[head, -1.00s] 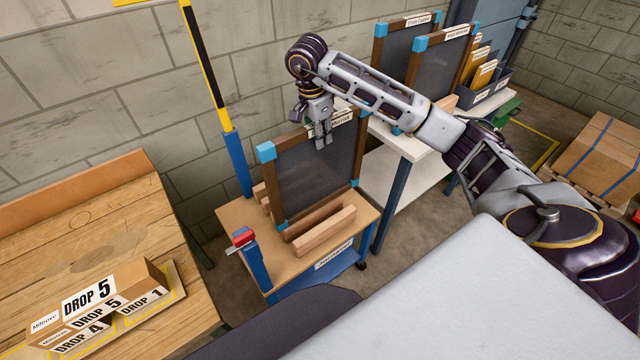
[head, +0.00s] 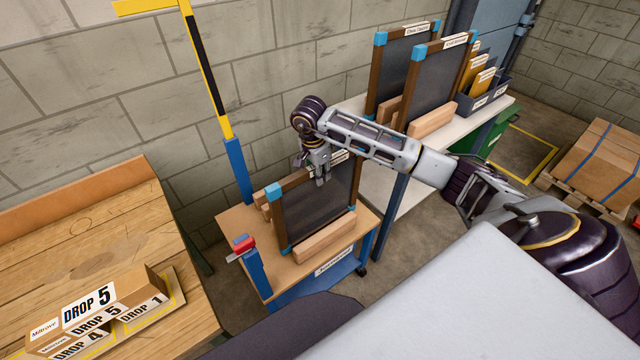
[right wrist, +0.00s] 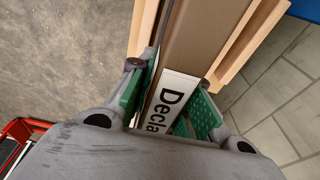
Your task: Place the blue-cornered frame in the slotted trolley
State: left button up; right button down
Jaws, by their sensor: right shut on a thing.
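The blue-cornered frame (head: 310,211) has a brown wooden border, a dark panel and a white label on its top edge. It stands upright on the slotted trolley (head: 237,222), with its lower edge between the wooden rails (head: 325,235). My right gripper (head: 322,180) is shut on the frame's top edge. In the right wrist view the green finger pads (right wrist: 170,105) lie on either side of the labelled edge, and wooden rails flank the frame below. The label is partly hidden. My left gripper is not in view.
Two similar frames (head: 440,85) stand on a white table (head: 372,105) behind, beside a dark file rack (head: 485,98). A wooden bench (head: 90,240) with DROP-labelled boxes is at left.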

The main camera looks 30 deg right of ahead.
jog(key=shift+f, duration=0.15)
jog(key=shift+f, duration=2.3)
jog(key=c, duration=1.3)
grip_release()
jog(key=shift+s+a+r, duration=0.1)
jog(key=shift+a+r, duration=0.2)
jog(key=shift+r, duration=1.7)
jog(key=shift+w+a+r, duration=0.1)
jog(key=shift+a+r, duration=0.2)
jog(key=shift+r, duration=1.75)
jog(key=shift+s+a+r, duration=0.1)
jog(key=shift+a+r, duration=0.2)
jog(key=shift+r, duration=1.7)
